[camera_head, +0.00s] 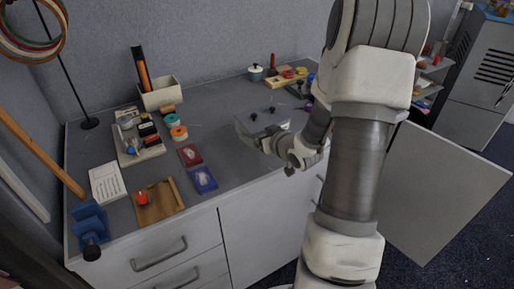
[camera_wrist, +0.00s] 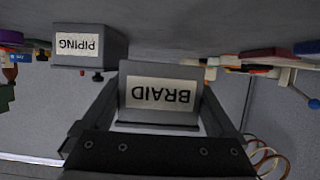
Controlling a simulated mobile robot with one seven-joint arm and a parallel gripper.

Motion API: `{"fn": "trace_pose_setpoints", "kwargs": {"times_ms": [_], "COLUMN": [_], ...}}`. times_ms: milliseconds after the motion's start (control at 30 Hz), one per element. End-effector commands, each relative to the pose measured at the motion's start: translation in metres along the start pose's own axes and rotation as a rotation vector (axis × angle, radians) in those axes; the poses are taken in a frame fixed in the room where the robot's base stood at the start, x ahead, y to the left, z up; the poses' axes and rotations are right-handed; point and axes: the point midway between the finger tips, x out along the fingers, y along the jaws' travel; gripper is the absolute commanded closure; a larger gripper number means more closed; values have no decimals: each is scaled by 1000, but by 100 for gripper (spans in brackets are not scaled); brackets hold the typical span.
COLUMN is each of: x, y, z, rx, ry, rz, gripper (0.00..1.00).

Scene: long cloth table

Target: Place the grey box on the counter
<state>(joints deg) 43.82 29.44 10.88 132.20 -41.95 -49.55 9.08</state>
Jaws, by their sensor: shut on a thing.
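My gripper (camera_wrist: 160,88) is shut on a grey box (camera_wrist: 160,115) with a white label reading BRAID, seen upside down between the fingers in the wrist view. In the head view my gripper (camera_head: 268,143) is over the right-hand part of the grey counter (camera_head: 225,140), near its front edge. The held box is small and partly hidden there; I cannot tell whether it touches the counter. A second grey box labelled PIPING (camera_wrist: 90,45) stands beside the held box in the wrist view.
On the counter's left stand a sorting tray (camera_head: 130,153), a wooden tray (camera_head: 160,203), a red box (camera_head: 190,155), a blue box (camera_head: 204,180) and a blue clamp (camera_head: 90,222). A pot (camera_head: 255,73) stands at the back. The middle looks mostly clear.

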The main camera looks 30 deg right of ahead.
Motion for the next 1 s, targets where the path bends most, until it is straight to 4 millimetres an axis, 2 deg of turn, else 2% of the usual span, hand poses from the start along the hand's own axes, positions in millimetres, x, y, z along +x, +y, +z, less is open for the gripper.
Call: {"fn": "trace_pose_setpoints", "kwargs": {"times_ms": [133, 333, 733, 767, 800, 1000], "x": [5, 16, 18, 18, 17, 17], "y": [-2, -2, -2, -2, -2, -2], "z": [10, 36, 41, 42, 40, 40], "rx": [1, 1, -1, -1, -1, -1], "ry": [0, 0, 2, 1, 1, 0], "rz": [0, 0, 0, 0, 0, 0], "gripper": [100, 100, 100, 5, 0, 0]}}
